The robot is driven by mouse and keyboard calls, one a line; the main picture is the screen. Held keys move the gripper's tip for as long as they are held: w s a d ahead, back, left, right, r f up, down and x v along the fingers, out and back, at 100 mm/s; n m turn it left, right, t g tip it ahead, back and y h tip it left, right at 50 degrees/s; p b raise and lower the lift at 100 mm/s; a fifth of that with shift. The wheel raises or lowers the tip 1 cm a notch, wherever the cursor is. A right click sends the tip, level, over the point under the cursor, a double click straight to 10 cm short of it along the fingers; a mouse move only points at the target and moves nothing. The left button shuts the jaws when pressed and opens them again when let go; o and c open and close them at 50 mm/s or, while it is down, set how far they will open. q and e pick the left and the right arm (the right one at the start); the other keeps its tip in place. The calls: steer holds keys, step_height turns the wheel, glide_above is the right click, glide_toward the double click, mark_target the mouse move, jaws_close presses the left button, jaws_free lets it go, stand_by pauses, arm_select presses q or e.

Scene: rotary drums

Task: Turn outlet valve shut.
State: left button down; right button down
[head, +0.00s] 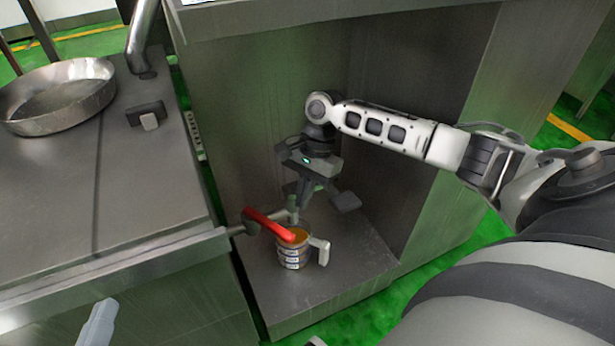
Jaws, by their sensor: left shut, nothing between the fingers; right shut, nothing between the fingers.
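The outlet valve has a red lever handle (269,225) on a short grey outlet pipe (246,228) at the table's right edge. The lever slants down to the right, its free end over a clear jug (293,255) with orange contents and a white handle. The jug stands upright on the low shelf. My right gripper (318,192) points down just above and right of the lever. It is shut and empty, and I see no clear contact with the lever.
The jug stands on the floor of an open metal cabinet (325,290), whose walls surround my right gripper. A round steel pan (60,95) and a small dark block (147,114) are on the metal table (50,200) at left. A metal pipe rises behind them.

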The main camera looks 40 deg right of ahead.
mark_target(268, 224)
arm_select(q)
steer(key=shift+d+r+n+h+b, duration=0.2)
steer(key=shift+r+n+h+b, duration=0.15)
steer(key=shift+b, duration=0.35)
steer(key=shift+w+r+t, duration=0.1)
steer(key=shift+w+t, duration=0.05)
steer(key=shift+t, duration=0.15)
arm_select(e)
steer(key=a, duration=0.1)
steer(key=a+f, duration=0.1)
steer(key=a, duration=0.1)
steer(key=s+a, duration=0.1)
steer(key=shift+a+f, duration=0.15)
steer(key=shift+a, duration=0.05)
arm_select(q)
steer(key=shift+r, duration=0.15)
